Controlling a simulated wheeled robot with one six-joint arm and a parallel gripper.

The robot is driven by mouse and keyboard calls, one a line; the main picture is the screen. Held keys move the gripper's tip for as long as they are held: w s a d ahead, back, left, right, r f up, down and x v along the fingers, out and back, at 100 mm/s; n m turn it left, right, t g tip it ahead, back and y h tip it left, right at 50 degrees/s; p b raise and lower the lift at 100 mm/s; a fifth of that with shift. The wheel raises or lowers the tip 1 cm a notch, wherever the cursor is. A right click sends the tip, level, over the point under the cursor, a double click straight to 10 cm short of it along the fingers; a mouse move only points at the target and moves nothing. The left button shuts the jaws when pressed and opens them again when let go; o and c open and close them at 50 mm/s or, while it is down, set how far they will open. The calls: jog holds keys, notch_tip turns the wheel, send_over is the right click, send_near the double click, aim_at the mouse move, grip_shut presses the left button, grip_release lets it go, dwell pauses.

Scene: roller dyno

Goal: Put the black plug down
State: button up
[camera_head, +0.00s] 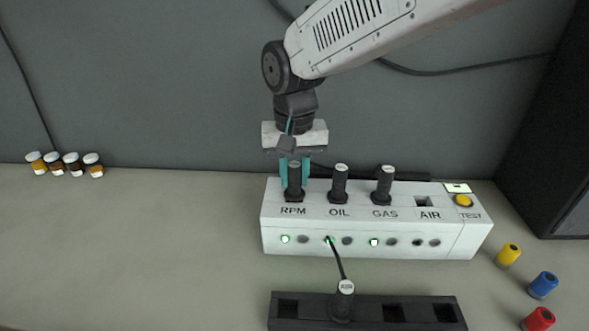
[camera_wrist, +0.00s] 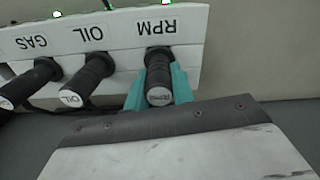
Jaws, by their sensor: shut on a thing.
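A black plug (camera_head: 294,183) stands upright at the RPM position of the white box (camera_head: 350,240). My gripper (camera_head: 294,172) has its teal fingers on both sides of this plug and is shut on it. Black plugs also stand at OIL (camera_head: 340,184) and GAS (camera_head: 384,185). The AIR socket (camera_head: 424,202) is empty. Another black plug (camera_head: 344,302) stands in the dark rack (camera_head: 366,313) in front, beside several empty slots.
A thin black cable (camera_head: 337,262) runs from the box front to the rack plug. A yellow TEST button (camera_head: 463,201) is at the box's right end. Yellow, blue and red cylinders (camera_head: 543,285) stand at right, small jars (camera_head: 73,164) at far left.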

jog(key=shift+f, duration=0.15)
jog(key=o, duration=0.8)
jog(key=shift+o, duration=0.2)
notch_tip(320, 180, up, 12)
jog(key=shift+r, duration=0.4)
jog(key=shift+d, duration=0.1)
